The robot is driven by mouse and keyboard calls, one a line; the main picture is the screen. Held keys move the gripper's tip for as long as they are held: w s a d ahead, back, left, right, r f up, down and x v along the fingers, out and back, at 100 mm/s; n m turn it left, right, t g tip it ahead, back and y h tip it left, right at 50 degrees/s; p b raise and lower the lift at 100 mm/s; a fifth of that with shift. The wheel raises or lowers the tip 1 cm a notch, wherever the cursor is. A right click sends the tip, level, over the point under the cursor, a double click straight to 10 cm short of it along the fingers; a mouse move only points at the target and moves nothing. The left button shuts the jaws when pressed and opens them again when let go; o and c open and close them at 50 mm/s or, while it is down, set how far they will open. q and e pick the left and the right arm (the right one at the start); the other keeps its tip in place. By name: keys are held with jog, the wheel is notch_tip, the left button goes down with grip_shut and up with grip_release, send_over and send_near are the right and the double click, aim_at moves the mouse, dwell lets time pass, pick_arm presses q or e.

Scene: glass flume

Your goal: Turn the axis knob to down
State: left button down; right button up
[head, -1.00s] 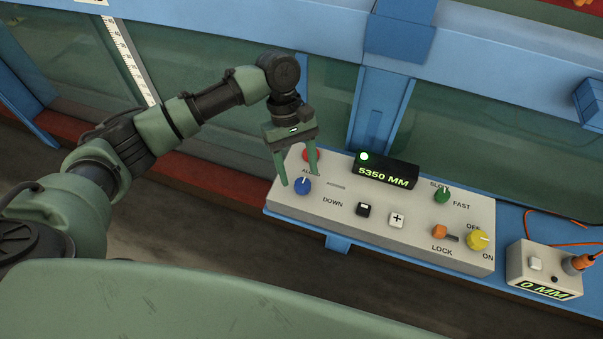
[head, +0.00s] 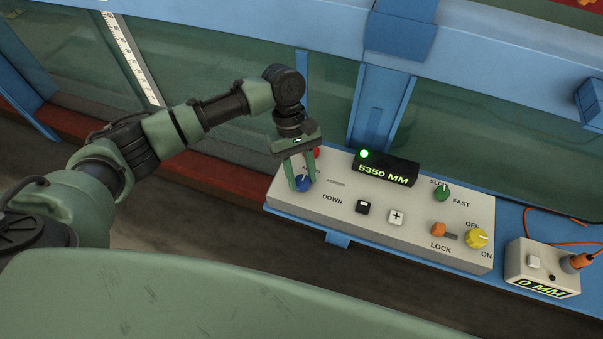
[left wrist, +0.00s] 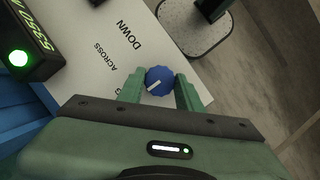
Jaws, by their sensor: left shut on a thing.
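The axis knob is the blue knob (head: 303,184) at the left end of the grey control panel (head: 395,238). Labels DOWN and ACROSS are readable beside it; a third label is mostly covered by my gripper. My left gripper (head: 304,186) is shut on the knob, one finger on each side. In the left wrist view the knob (left wrist: 159,80) sits between the fingertips, and its white mark points to the lower left, toward the mostly hidden label rather than toward DOWN. My right gripper is not in view.
A red button (head: 316,152) is close behind the left fingers. Black (head: 362,207) and white (head: 397,218) buttons, green (head: 442,194) and yellow (head: 478,239) knobs and an orange lever (head: 439,230) lie to the right. A display box (head: 386,169) reads 5350 MM.

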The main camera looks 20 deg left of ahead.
pick_arm(q)
jog(key=shift+r+m+p, duration=0.15)
jog(key=shift+m+p, duration=0.35)
jog(key=shift+p, duration=0.15)
jog(key=shift+d+r+m+g+y+p, duration=0.1)
jog(key=shift+m+g+y+p, duration=0.3)
jog(key=shift+m+p, duration=0.25)
jog(key=shift+w+m+y+p, duration=0.1)
jog(key=shift+m+y+p, duration=0.2)
jog(key=shift+m+p, duration=0.45)
jog(key=m+y, duration=0.1)
jog(key=m, duration=0.2)
jog(key=shift+d+g+p, duration=0.1)
jog(key=shift+g+p, duration=0.2)
jog(key=shift+p, duration=0.05)
jog(key=m+y, duration=0.1)
jog(key=m, duration=0.3)
jog(key=shift+d+f+m+y, duration=0.15)
jog(key=shift+f+m+y, duration=0.05)
jog(key=shift+m+y, duration=0.2)
jog(key=m+y, duration=0.1)
jog(key=m, duration=0.2)
jog(key=m+t+y, duration=0.1)
jog(key=m, duration=0.2)
jog(key=shift+d+t, duration=0.1)
jog(key=shift+t, duration=0.2)
jog(key=c, duration=0.9)
grip_release()
jog(key=shift+c, duration=0.2)
